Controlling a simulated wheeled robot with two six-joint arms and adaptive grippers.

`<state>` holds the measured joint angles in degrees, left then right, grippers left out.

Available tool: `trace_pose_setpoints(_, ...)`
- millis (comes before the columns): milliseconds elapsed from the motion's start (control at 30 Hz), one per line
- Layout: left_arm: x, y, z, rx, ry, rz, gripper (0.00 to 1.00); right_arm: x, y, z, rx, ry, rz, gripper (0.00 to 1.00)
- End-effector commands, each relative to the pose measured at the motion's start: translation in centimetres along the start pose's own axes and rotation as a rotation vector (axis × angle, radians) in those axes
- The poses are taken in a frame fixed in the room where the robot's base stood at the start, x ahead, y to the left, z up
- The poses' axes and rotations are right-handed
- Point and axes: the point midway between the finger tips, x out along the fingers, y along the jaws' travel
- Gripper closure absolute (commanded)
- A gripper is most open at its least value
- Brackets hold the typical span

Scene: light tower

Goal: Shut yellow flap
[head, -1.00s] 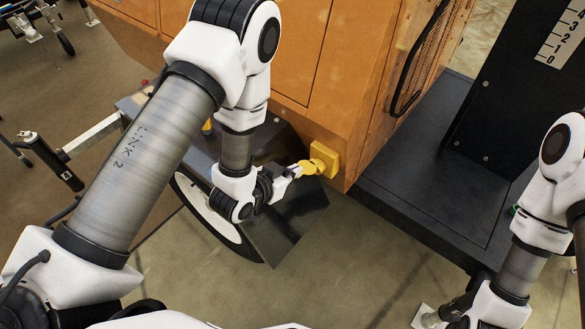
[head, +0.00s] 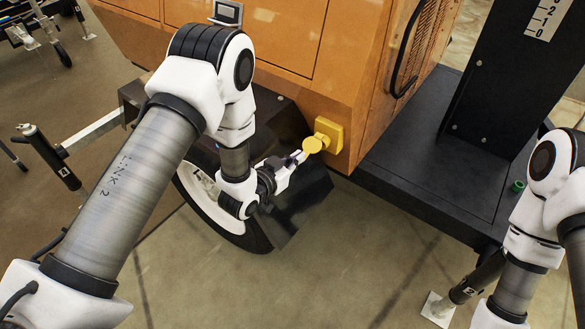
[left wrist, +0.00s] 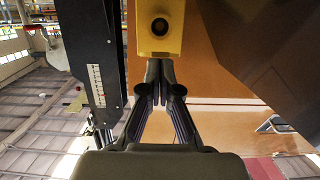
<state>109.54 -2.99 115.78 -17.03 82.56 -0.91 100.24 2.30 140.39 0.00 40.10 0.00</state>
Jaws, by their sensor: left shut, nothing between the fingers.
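The disc stands out from the housing toward my left gripper. In the left wrist view the yellow housing (left wrist: 160,40) fills the top middle and shows a dark round spot. My left gripper (head: 300,157) is shut and empty, its tips right at the disc's lower left edge; I cannot tell whether they touch. Its closed fingers (left wrist: 160,82) point at the housing in the left wrist view. My right gripper is outside the head view.
The orange cabinet (head: 285,50) rises behind the flap. A wheel (head: 225,225) with a dark fender is below my left gripper. The black platform (head: 415,165) and mast (head: 510,80) stand to the right. Open floor (head: 340,260) lies in front.

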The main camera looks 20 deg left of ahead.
Motion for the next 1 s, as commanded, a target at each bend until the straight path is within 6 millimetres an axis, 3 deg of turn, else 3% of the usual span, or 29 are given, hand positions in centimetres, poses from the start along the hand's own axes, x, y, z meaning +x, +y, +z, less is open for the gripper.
trace_pose_setpoints(33, 0.3, 0.0, 1.3, -0.002, 0.024, 0.0, 1.0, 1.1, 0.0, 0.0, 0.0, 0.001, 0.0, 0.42)
trace_pose_setpoints(167, 0.9, 0.0, 2.3, 0.0, 0.139, 0.001, 1.0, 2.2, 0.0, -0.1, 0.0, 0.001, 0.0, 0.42)
trace_pose_setpoints(400, 2.1, 0.0, 4.2, 0.0, 0.133, 0.0, 1.0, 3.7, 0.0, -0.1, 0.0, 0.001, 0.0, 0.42)
trace_pose_setpoints(1000, 5.2, 0.0, 6.7, 0.0, 0.132, 0.001, 1.0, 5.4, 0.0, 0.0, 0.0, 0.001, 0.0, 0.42)
